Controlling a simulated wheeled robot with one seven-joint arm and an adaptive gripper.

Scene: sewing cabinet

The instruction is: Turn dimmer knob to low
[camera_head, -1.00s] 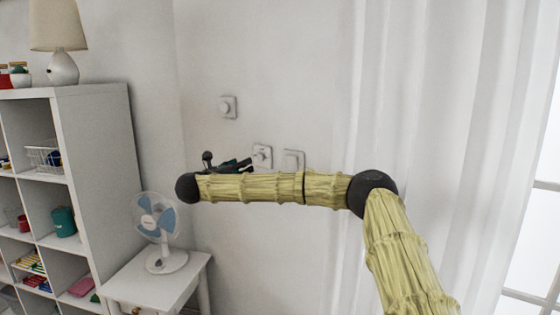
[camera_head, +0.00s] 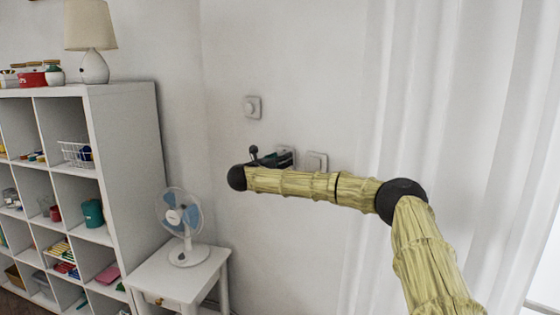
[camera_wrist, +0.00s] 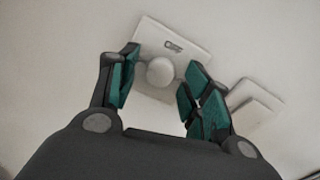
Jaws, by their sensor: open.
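In the wrist view a white round knob (camera_wrist: 160,71) sits on a square white wall plate (camera_wrist: 175,35) with a small dark-framed mark near its top edge. My gripper (camera_wrist: 162,60) is open, with its green-padded fingers on either side of the knob. A gap shows between the knob and the fingers, and nothing is held. In the head view my gripper (camera_head: 273,158) is in front of that plate (camera_head: 288,149) and hides most of it and its knob. I cannot tell the knob's turned position.
A flat switch (camera_head: 316,162) is just right of the knob plate; it also shows in the wrist view (camera_wrist: 255,105). Another round-knobbed wall plate (camera_head: 252,107) is higher left. A fan (camera_head: 183,222) on a small white table (camera_head: 205,275), a shelf (camera_head: 130,140) and curtains (camera_head: 430,100) stand around.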

